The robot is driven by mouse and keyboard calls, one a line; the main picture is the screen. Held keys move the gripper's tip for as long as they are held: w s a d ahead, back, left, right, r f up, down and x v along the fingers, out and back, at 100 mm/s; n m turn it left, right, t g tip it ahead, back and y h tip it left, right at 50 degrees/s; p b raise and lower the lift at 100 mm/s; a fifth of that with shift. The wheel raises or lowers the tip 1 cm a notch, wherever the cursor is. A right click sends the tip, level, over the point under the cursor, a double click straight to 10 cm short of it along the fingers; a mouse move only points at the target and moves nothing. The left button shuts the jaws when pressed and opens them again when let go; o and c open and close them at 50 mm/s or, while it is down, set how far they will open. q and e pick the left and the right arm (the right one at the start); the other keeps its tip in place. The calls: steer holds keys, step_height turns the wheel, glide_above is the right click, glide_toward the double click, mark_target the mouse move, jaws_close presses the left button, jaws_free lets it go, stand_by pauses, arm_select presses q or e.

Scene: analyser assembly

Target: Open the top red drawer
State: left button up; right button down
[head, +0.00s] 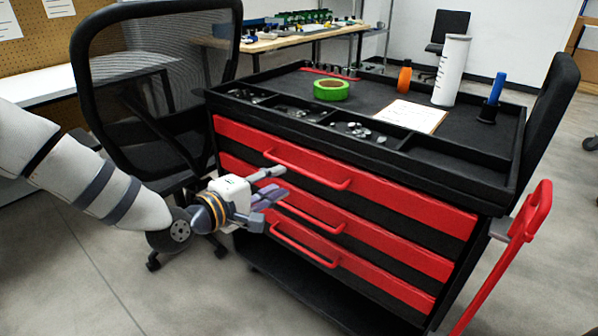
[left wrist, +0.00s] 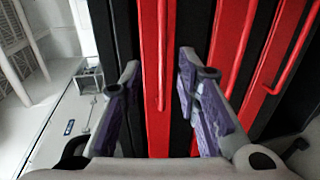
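The top red drawer (head: 400,189) is the uppermost of three red drawers in the black cart, and it is shut. Its red bar handle (head: 308,171) runs along its front. My left gripper (head: 278,190) is in front of the cart's drawer fronts, just below and left of that handle in the head view. In the left wrist view, my left gripper (left wrist: 158,75) is open, with its purple-grey fingers apart. A red drawer front with a handle bar (left wrist: 161,50) shows between them; I see no contact. My right gripper is not in view.
Two lower red drawers with handles (head: 305,250) are shut. The cart top holds green tape (head: 331,90), a clipboard (head: 411,116), a white cylinder (head: 451,70) and small parts. A black mesh chair (head: 150,90) stands close behind my left arm. A red bar (head: 500,262) stands at the right.

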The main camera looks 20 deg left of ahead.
mark_target(301, 173)
arm_select(q)
steer(key=b+x, duration=0.1)
steer(key=x, duration=0.8)
steer(key=shift+w+d+f, duration=0.2)
steer(key=shift+w+d, duration=0.05)
steer(key=shift+c, duration=0.4)
jaws_close()
